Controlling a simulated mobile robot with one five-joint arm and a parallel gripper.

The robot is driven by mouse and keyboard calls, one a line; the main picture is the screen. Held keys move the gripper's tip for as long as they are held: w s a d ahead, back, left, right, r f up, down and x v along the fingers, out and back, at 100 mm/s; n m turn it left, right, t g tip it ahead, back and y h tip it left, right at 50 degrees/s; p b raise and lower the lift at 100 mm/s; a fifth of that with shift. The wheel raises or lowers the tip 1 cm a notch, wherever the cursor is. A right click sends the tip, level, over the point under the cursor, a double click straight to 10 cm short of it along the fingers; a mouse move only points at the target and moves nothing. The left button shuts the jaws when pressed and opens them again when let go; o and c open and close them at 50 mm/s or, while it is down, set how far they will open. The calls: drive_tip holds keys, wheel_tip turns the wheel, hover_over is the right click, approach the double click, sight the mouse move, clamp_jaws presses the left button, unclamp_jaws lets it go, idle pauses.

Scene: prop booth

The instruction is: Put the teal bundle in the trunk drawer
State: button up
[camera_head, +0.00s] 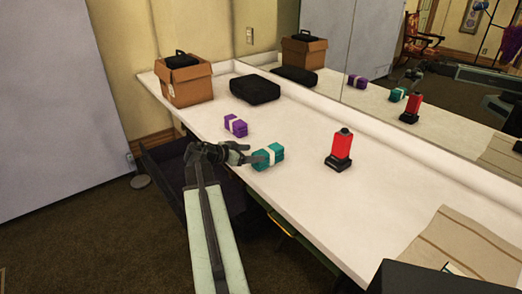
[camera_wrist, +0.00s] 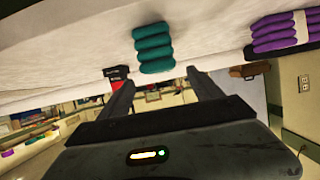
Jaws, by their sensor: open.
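The teal bundle (camera_head: 273,154), with a pale band, lies on the white counter (camera_head: 300,190) near its front edge. It also shows in the wrist view (camera_wrist: 153,47), beyond and between my fingers. My gripper (camera_head: 252,157) is open at the counter's front edge, its fingers pointing at the bundle's left side. In the wrist view my gripper (camera_wrist: 158,77) has nothing between its fingertips. A dark, open-topped box shape (camera_head: 165,160) stands below the counter, left of my arm; it may be the trunk drawer, but I cannot tell. My arm hides part of it.
A purple bundle (camera_head: 236,125) lies behind and left of the teal one. A red lamp-like object (camera_head: 341,150) stands to the right. A black case (camera_head: 255,89) and cardboard box (camera_head: 187,84) sit farther back. A mirror (camera_head: 400,95) lines the counter. A black box (camera_head: 440,280) fills the lower right.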

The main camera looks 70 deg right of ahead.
drive_tip(key=v, duration=0.2)
drive_tip(key=shift+w+a+r, duration=0.1)
drive_tip(key=shift+w+a, duration=0.05)
drive_tip(key=shift+a, duration=0.1)
drive_tip(key=w+a+f+n+t+y, duration=0.15)
drive_tip(key=w+a+f+n, duration=0.25)
drive_tip(key=w+a, duration=0.4)
drive_tip(key=w+a+f+n+t+y, duration=0.1)
drive_tip(key=w+a+f+n+t, duration=0.2)
drive_tip(key=w+a, duration=0.45)
drive_tip(key=w+a+f+n+t+y, duration=0.1)
drive_tip(key=w+a+n, duration=0.3)
drive_tip(key=a, duration=0.7)
drive_tip(key=w+a+f+n+t+y, duration=0.1)
drive_tip(key=w+a+f+n+y, duration=0.2)
drive_tip(key=a, duration=0.8)
drive_tip(key=w+a+f+n+t+y, duration=0.1)
drive_tip(key=w+a+n, duration=0.4)
drive_tip(key=a, duration=0.7)
wheel_tip(320, 180, down, 2)
drive_tip(key=shift+f+n+y, duration=0.1)
drive_tip(key=shift+n+y, duration=0.2)
drive_tip(key=shift+y, duration=0.35)
drive_tip(key=shift+o, duration=0.4)
drive_tip(key=a+n+y, duration=0.2)
drive_tip(key=a+n, duration=0.3)
drive_tip(key=a, duration=1)
drive_tip(key=shift+s+f+y, duration=0.2)
drive_tip(key=shift+f+y, duration=0.05)
drive_tip(key=shift+y, duration=0.05)
